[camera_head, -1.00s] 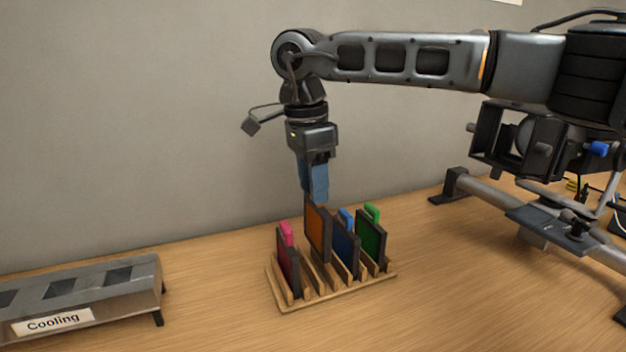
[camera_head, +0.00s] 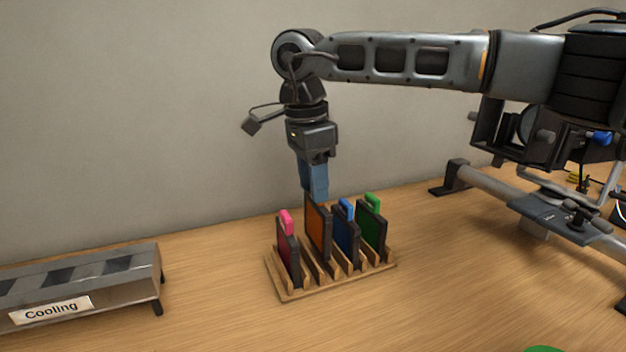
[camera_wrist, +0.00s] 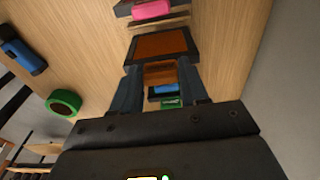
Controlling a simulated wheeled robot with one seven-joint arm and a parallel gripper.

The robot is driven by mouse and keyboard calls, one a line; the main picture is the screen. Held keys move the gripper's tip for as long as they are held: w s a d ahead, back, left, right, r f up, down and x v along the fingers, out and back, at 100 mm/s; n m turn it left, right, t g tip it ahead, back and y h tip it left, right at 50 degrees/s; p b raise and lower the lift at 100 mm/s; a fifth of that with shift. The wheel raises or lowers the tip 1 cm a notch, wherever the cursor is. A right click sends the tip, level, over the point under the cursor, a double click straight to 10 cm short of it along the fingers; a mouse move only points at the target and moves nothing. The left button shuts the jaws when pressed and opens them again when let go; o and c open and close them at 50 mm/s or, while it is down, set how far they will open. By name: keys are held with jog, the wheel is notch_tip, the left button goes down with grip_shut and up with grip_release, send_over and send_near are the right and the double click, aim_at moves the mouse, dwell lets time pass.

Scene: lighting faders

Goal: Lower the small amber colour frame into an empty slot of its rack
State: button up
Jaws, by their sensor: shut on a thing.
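The amber frame (camera_head: 318,231), a dark-edged square with an orange pane, is upright in my gripper (camera_head: 318,197). My gripper is shut on its top and points straight down. The frame is over the wooden rack (camera_head: 283,296), between the pink frame and the blue frame. Its lower edge is down close to the slot dividers; I cannot tell whether it is inside a slot. The wrist view shows the amber pane (camera_wrist: 161,45) just beyond my fingers (camera_wrist: 160,75).
The rack holds a pink frame (camera_head: 287,252), a blue frame (camera_head: 346,245) and a green frame (camera_head: 372,233). A metal box labelled "Cooling" (camera_head: 85,285) stands at left. A lamp (camera_head: 525,135) and metal rail (camera_head: 490,185) are at right. Bare wood lies between box and rack.

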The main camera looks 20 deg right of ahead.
aim_at(313, 205)
jog(key=shift+f, duration=0.4)
dwell(0.8)
jog(key=shift+f+b, duration=0.55)
jog(key=shift+f, duration=0.45)
jog(key=shift+f, duration=0.35)
jog(key=shift+f+b, duration=0.35)
jog(key=shift+b, duration=0.05)
dwell(0.5)
jog(key=o, duration=1.5)
jog(key=shift+r, duration=0.1)
